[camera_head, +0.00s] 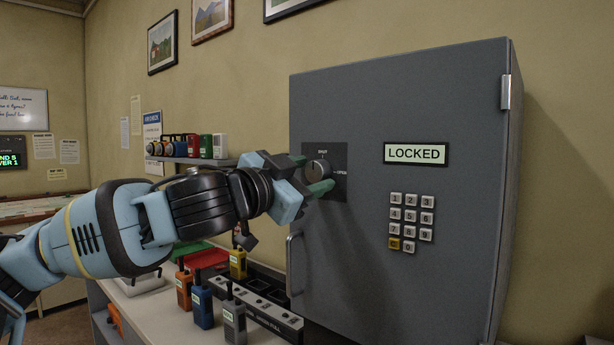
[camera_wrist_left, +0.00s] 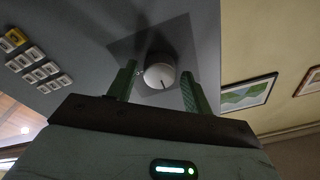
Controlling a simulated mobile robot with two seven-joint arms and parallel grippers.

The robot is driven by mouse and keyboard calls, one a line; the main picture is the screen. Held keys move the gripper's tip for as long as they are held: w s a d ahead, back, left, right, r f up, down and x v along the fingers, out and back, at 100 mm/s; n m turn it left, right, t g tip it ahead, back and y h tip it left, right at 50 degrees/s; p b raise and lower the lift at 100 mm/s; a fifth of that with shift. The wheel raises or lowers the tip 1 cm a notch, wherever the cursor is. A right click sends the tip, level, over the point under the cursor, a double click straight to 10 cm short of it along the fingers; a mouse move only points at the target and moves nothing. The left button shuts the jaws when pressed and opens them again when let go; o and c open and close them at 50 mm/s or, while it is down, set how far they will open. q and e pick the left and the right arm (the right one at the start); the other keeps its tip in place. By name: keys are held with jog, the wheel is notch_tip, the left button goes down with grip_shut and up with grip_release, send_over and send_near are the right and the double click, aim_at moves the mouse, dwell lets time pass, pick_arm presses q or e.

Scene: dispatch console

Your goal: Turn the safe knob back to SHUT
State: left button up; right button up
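The safe knob (camera_head: 317,171) is a round grey dial on a dark plate (camera_head: 338,193) on the grey safe door (camera_head: 350,262). SHUT is printed above it and OPEN to its right. In the left wrist view the knob (camera_wrist_left: 158,76) has a dark line running toward the picture's bottom, which seems to be the SHUT side. My left gripper (camera_head: 311,174) is at the knob, its green fingers on opposite sides. In the wrist view the fingers (camera_wrist_left: 159,82) stand open with gaps beside the knob. My right gripper is out of view.
The safe display (camera_head: 416,153) reads LOCKED, above a keypad (camera_head: 411,222). A door handle (camera_head: 293,264) is at lower left. Several radios, including a blue one (camera_head: 203,305), stand on the counter below my left arm. A shelf (camera_head: 200,161) with coloured items is behind.

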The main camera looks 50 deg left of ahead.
pick_arm(q)
jog(key=shift+o, duration=0.6)
jog(key=shift+s, duration=0.15)
jog(key=shift+s, duration=0.6)
jog(key=s, duration=0.6)
jog(key=shift+s+d+f, duration=0.15)
jog(key=shift+d+f, duration=0.25)
